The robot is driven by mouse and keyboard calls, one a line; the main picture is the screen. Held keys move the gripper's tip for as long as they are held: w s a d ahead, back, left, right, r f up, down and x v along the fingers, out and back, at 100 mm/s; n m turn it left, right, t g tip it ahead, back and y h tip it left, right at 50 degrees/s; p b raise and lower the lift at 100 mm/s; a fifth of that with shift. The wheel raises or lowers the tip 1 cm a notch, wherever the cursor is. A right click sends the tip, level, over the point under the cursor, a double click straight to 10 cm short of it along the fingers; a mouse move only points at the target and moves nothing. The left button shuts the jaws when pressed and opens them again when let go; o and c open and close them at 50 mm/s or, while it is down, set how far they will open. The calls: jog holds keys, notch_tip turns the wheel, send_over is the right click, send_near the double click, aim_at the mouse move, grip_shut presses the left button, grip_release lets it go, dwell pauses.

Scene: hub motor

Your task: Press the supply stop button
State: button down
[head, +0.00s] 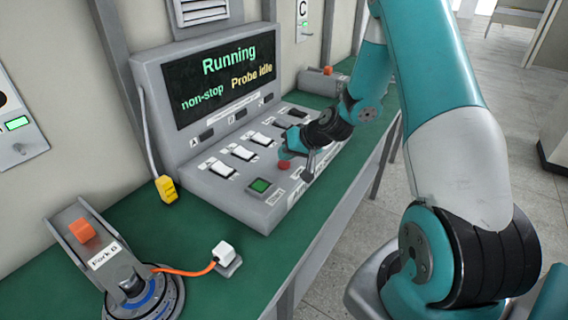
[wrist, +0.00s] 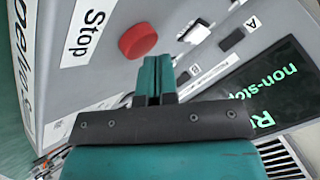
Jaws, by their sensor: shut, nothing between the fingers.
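The red stop button (head: 284,165) is a round cap on the sloped front of the grey control console. In the wrist view the red button (wrist: 138,41) stands just beyond and to the left of my fingertips, beside a white "Stop" label (wrist: 83,33). My gripper (wrist: 153,58) has its two teal fingers together with nothing between them. A small gap seems to show between the fingertips and the button; contact is not visible. In the head view my gripper (head: 283,153) hangs right over the button and partly covers the panel around it.
The console screen (head: 225,80) reads "Running", "non-stop" and "Probe idle". A green square button (head: 260,185) and several white rocker switches (head: 221,167) sit left of and behind the red button. A "Fork B" device (head: 107,257) and a white connector (head: 224,252) lie on the green bench (head: 190,255).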

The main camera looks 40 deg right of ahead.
aim_at(286, 162)
jog(key=shift+f+b, duration=0.35)
jog(key=shift+f, duration=0.1)
jog(key=shift+r, duration=0.15)
dwell(0.4)
jog(key=shift+r+p, duration=0.6)
jog(key=shift+r, duration=0.15)
jog(key=shift+r+p, duration=1.8)
jog(key=shift+r, duration=0.7)
